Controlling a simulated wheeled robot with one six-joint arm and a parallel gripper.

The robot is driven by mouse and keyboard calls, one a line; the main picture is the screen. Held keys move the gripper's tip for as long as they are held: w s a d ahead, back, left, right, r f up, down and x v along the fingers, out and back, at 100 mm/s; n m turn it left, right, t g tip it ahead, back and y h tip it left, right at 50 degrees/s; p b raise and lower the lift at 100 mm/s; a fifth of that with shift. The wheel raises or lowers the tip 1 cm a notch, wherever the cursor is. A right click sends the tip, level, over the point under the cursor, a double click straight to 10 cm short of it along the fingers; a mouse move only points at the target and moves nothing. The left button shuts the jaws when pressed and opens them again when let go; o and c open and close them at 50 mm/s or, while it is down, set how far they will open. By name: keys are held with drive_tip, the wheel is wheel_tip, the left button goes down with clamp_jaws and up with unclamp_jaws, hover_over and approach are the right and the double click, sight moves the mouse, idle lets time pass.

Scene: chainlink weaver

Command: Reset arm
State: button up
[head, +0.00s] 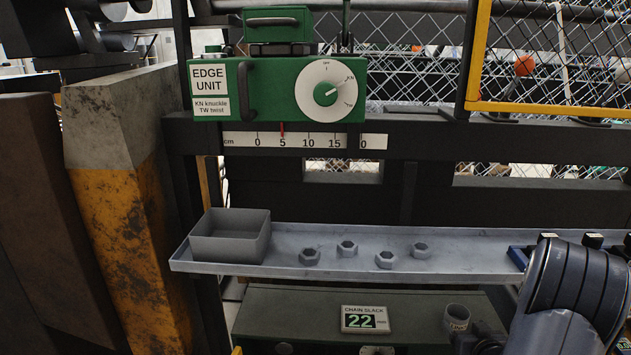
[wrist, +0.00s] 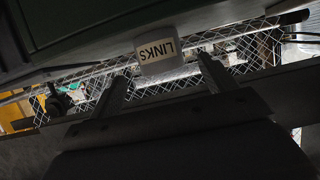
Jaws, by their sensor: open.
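My gripper (wrist: 164,66) is open in the wrist view, one finger on each side of the picture's middle. A small grey cup (wrist: 160,55) with an upside-down LINKS label shows between and just past the fingertips. I see no contact, and cannot tell the exact gap. The cup (head: 457,317) also shows in the head view, at the right of the dark green surface below the shelf. My arm (head: 575,295) fills the lower right of the head view, and its end is mostly cut off or hidden there.
The grey shelf (head: 330,266) holds an open grey bin (head: 230,250) and several hex nuts (head: 347,248). A CHAIN SLACK display (head: 366,319) reads 22. The green EDGE UNIT (head: 270,90) with a white dial stands above. A worn yellow-and-grey post (head: 125,180) is at left.

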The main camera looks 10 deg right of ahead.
sight(460, 305)
drive_tip(key=b+x, duration=0.1)
drive_tip(key=x, duration=0.2)
drive_tip(key=b+x, duration=0.1)
drive_tip(key=x, duration=0.3)
drive_tip(key=shift+s+f, duration=0.2)
drive_tip(key=shift+f, duration=0.1)
wheel_tip(460, 305, up, 4)
drive_tip(key=shift+s+p, duration=0.1)
drive_tip(key=shift+p, duration=1)
drive_tip(key=shift+r+p, duration=0.3)
drive_tip(key=shift+r, duration=0.35)
